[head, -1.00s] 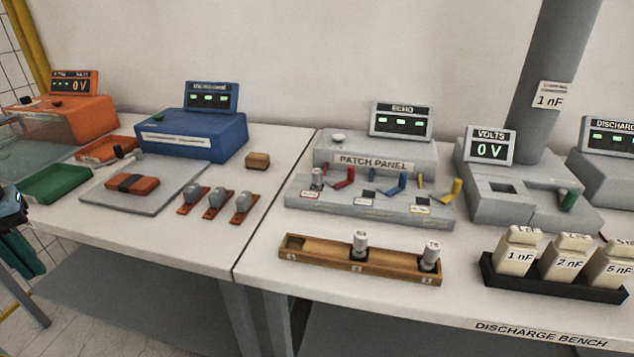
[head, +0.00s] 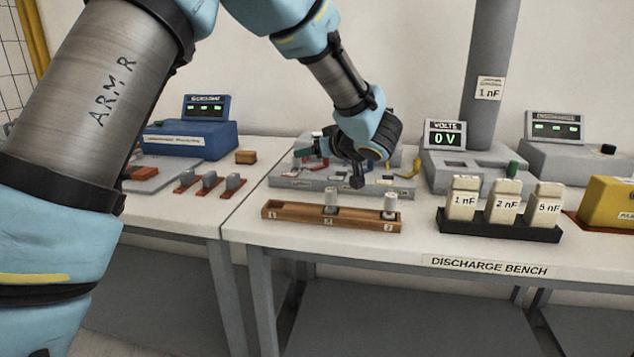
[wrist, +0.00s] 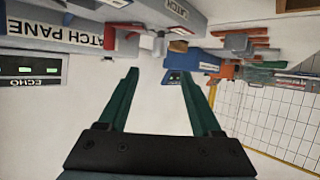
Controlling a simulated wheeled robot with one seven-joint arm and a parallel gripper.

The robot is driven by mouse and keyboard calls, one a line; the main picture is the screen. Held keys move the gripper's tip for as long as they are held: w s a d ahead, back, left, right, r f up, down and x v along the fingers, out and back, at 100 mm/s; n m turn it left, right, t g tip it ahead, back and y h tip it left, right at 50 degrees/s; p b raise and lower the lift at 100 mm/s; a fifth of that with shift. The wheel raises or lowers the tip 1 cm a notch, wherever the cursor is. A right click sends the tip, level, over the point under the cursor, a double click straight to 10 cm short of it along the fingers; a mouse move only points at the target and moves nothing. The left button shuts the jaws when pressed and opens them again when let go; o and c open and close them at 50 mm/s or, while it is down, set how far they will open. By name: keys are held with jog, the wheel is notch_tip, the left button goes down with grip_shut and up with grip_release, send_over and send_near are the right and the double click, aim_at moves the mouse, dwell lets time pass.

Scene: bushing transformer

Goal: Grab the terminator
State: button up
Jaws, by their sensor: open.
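Pale grey capped cylinders that look like terminators stand in the wooden rack (head: 283,213): one in the middle slot (head: 331,198), one in the right slot (head: 390,204). The rack's left slot is empty. In the wrist view, a small pale cylinder (wrist: 158,46) shows by the upside-down patch panel (wrist: 60,33), just beyond the fingertips; it may be the plugged-in terminator. My gripper (head: 308,147) is open and empty, pointing left over the panel's left part (head: 285,182). Its green fingers (wrist: 160,76) are apart. My arm hides much of the panel in the head view.
A black tray (head: 490,229) with labelled capacitor bottles stands right of the rack. The volts unit (head: 440,165) is behind it, by a tall grey column (head: 487,50). A blue device (head: 190,140) and brown-based plugs (head: 208,187) are left. The bench front is clear.

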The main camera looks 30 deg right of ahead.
aim_at(297, 166)
jog(key=x, duration=0.3)
jog(key=p+x, duration=0.1)
jog(key=x, duration=0.2)
jog(key=p+x, duration=0.1)
jog(key=x, duration=0.2)
jog(key=shift+w+d+f, duration=0.1)
jog(key=shift+w+f, duration=0.1)
jog(key=shift+f, duration=0.3)
grip_shut()
